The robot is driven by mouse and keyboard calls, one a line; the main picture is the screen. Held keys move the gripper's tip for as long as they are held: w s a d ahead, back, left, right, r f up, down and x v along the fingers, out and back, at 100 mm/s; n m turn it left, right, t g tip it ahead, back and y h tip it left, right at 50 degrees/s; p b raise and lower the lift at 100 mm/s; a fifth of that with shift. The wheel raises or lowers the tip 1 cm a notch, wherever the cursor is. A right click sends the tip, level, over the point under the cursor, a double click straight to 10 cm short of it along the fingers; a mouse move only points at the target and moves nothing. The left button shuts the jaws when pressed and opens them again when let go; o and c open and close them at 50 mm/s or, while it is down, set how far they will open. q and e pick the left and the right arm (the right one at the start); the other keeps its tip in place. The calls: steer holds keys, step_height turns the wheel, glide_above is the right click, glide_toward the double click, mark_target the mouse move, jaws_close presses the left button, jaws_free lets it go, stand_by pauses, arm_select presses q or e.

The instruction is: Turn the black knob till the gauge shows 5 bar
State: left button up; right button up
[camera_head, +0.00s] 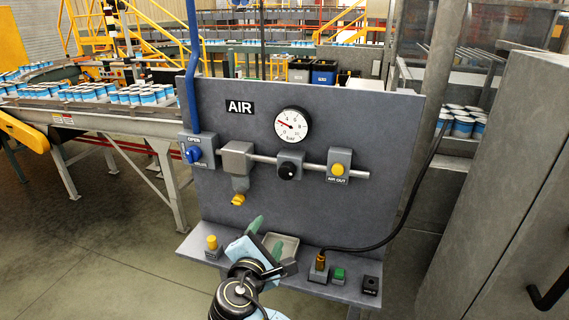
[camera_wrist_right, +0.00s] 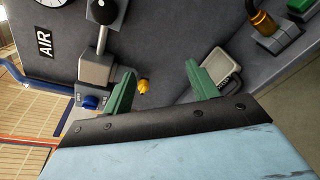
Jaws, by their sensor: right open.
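The round white gauge (camera_head: 291,125) is on the grey panel in the head view. Its red needle points left and slightly up, seemingly a little below the 4 mark; the exact reading is too small to tell. The black knob (camera_head: 289,171) sits on a grey block below the gauge, with a small white mark on its face. It also shows at the top of the right wrist view (camera_wrist_right: 103,10). My right gripper (camera_head: 265,238) is open and empty, its green fingers (camera_wrist_right: 158,82) apart, below and left of the knob and not touching it. My left gripper is not in view.
A blue valve knob (camera_head: 192,155), a yellow fitting (camera_head: 238,199) and a yellow AIR OUT button (camera_head: 337,169) are on the panel. The ledge below holds a small tray (camera_head: 287,240), a yellow-topped post (camera_head: 212,243), a brass hose fitting (camera_head: 320,261) and a green button (camera_head: 339,272).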

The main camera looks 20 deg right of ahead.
steer(key=t+h, duration=0.1)
steer(key=h, duration=0.1)
glide_toward(285, 175)
steer(key=p+x, duration=0.2)
steer(key=x, duration=0.7)
steer(key=shift+w+d+r, duration=0.15)
steer(key=shift+d, duration=0.05)
steer(key=shift+c, duration=0.3)
steer(key=c, duration=0.9)
steer(key=shift+f+m+b, duration=0.25)
steer(key=shift+m+b, duration=1.05)
steer(key=shift+m, duration=0.2)
steer(key=shift+c, duration=0.2)
steer(key=m+b, duration=1.2)
steer(key=shift+r, duration=0.1)
